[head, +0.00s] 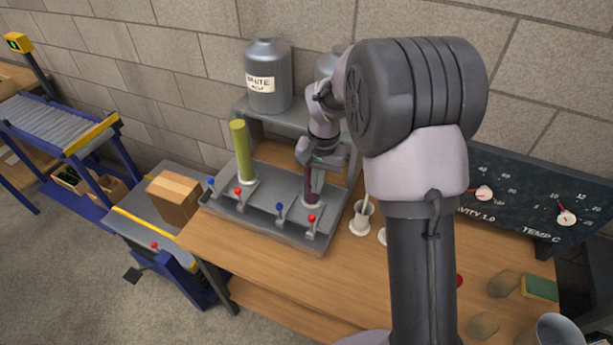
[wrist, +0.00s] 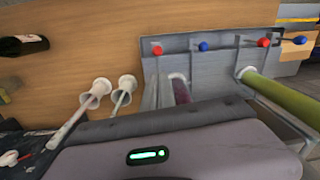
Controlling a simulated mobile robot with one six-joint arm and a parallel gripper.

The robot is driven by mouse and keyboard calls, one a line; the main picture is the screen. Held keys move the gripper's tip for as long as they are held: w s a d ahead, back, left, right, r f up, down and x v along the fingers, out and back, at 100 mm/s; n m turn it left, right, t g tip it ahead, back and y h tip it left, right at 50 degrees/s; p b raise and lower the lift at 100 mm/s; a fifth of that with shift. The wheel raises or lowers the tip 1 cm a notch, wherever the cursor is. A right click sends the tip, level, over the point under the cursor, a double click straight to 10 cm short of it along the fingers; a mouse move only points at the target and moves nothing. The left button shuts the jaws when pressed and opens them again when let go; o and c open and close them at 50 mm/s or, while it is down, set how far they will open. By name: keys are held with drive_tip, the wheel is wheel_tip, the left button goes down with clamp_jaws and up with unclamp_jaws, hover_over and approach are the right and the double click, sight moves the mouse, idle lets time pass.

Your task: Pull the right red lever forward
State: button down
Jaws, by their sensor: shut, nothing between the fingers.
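The right red lever (head: 311,219) stands at the front right of a grey filling station (head: 262,222), its red knob upright. In the wrist view the same red knob (wrist: 157,50) is the leftmost of the row. My gripper (head: 317,187) is shut and empty, pointing down beside the purple tube (head: 308,190), behind the right red lever and apart from its knob. The wrist view shows the purple tube (wrist: 181,90) partly hidden by my gripper's body. The other red lever (head: 238,191) stands at the left of the station.
A blue lever (head: 279,207) stands between the red ones, and another blue lever (head: 211,181) at far left. A yellow-green tube (head: 242,150) rises on the left. A grey can (head: 267,80) stands on the shelf behind. A white cup (head: 362,219) stands to the right. The table front is clear.

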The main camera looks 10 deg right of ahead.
drive_tip(key=shift+f, duration=0.2)
wheel_tip(320, 180, down, 10)
drive_tip(key=b, duration=0.2)
drive_tip(key=shift+a+b, duration=0.25)
drive_tip(key=shift+b, duration=0.1)
idle(0.4)
